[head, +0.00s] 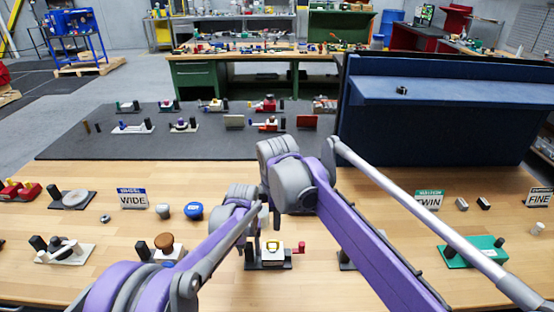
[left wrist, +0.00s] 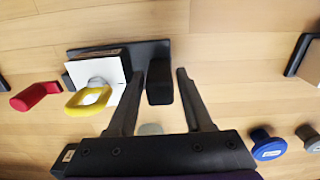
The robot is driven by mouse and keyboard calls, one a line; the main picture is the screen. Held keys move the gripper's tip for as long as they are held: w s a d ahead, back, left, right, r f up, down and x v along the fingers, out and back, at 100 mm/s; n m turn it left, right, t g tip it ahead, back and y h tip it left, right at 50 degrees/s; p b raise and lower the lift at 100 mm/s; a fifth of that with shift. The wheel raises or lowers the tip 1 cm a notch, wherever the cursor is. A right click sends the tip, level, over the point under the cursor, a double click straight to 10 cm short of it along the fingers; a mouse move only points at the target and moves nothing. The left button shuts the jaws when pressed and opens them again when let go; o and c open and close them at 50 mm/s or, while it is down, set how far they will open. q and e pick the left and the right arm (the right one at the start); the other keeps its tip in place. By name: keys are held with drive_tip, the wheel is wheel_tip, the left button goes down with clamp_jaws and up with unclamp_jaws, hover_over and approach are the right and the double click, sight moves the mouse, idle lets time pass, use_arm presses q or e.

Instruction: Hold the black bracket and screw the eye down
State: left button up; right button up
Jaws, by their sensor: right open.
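The black bracket has a flat black base (head: 285,266) with a black post (head: 249,257) at its left end. It carries a white block (head: 271,256) with a yellow eye (head: 273,245) at the block. In the left wrist view the yellow eye (left wrist: 88,101) is a ring beside the white block (left wrist: 97,70). My left gripper (left wrist: 161,71) has its fingers apart, one on each side of the post (left wrist: 159,82), with a visible gap at the right finger. My right gripper (head: 276,218) is above the eye, mostly hidden by its wrist.
A blue knob (head: 193,211) and a grey knob (head: 163,211) stand behind. A brown-knobbed fixture (head: 164,243) is to the left and a green-based one (head: 475,252) to the right.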

use_arm(q)
drive_tip(key=shift+o, duration=1.1)
drive_tip(key=shift+r, duration=0.15)
wheel_tip(320, 180, up, 11)
drive_tip(key=shift+r, duration=0.1)
drive_tip(key=shift+s+r, duration=0.1)
drive_tip(key=shift+r, duration=0.1)
drive_tip(key=s+a+r+t, duration=0.1)
drive_tip(key=s+a+t, duration=0.15)
drive_tip(key=s, duration=0.35)
drive_tip(key=s+a+r+t, duration=0.1)
drive_tip(key=s+a, duration=0.2)
drive_tip(key=s, duration=0.4)
use_arm(e)
drive_tip(key=s+d+f+m+t, duration=0.2)
drive_tip(key=s+d+m, duration=0.7)
drive_tip(key=s+d, duration=0.2)
use_arm(q)
drive_tip(key=s+a+f+t, duration=0.3)
drive_tip(key=s+f, duration=0.3)
drive_tip(key=s, duration=0.5)
drive_tip(key=shift+s+a, duration=0.2)
drive_tip(key=shift+s, duration=0.2)
use_arm(e)
drive_tip(key=s+d+f+m+t, duration=0.2)
drive_tip(key=s+d+f+m, duration=0.5)
drive_tip(key=s, duration=0.4)
drive_tip(key=shift+f+m, duration=0.7)
drive_tip(key=shift+m, duration=0.5)
